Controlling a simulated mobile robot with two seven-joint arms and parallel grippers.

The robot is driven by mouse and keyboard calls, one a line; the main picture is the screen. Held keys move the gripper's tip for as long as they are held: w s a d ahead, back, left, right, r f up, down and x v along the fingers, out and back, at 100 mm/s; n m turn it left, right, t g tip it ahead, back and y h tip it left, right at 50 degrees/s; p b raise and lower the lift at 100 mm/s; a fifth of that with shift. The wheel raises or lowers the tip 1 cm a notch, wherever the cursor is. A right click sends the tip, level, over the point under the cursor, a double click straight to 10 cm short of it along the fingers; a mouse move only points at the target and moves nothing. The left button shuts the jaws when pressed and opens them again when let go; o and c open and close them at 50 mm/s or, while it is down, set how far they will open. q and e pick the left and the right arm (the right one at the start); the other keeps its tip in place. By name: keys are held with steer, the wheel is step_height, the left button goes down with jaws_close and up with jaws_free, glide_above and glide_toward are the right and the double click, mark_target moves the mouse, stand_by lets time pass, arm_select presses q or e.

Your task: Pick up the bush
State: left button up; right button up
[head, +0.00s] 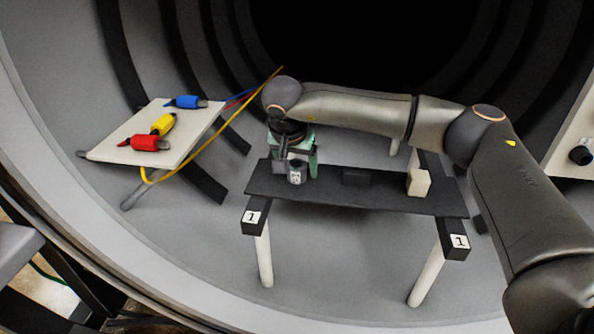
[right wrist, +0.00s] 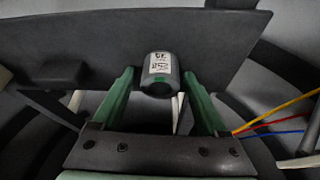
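The bush (head: 296,174) is a small grey cylinder with a white printed label. It stands near the left end of a dark shelf plate (head: 385,196). In the right wrist view the bush (right wrist: 159,76) shows between the tips of two green fingers, with a narrow gap on each side. My right gripper (head: 297,160) is at the bush, over the left end of the plate, and is open (right wrist: 158,80). In the head view the gripper's body hides part of the space behind the bush. My left gripper is not in view.
A cream block (head: 418,183) stands at the plate's right end, and a low dark block (head: 355,177) lies mid-plate. A white side table (head: 190,148) at left holds blue, yellow and red connectors with cables running near my right wrist. The curved furnace wall surrounds everything.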

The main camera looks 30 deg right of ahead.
jaws_close()
stand_by(0.4)
steer(key=shift+r, duration=0.2)
